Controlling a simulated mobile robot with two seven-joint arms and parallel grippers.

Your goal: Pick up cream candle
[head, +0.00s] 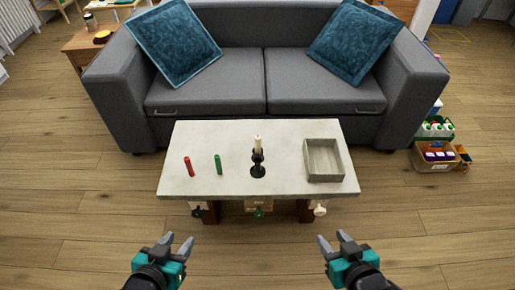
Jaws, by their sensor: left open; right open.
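The cream candle (258,142) stands upright in a black candle holder (258,168) near the middle of the low table (235,139). My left gripper (177,244) is open and empty, in front of the table toward the left. My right gripper (334,242) is open and empty, in front of the table toward the right. Both are well apart from the candle and the table's front edge.
A square grey tray (311,172) sits at the table's right end and looks empty. A grey sofa (262,78) with two blue cushions stands behind the table. Several knob-like items show under the front edge. Boxes of goods (434,158) stand at right. The floor before the table is clear.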

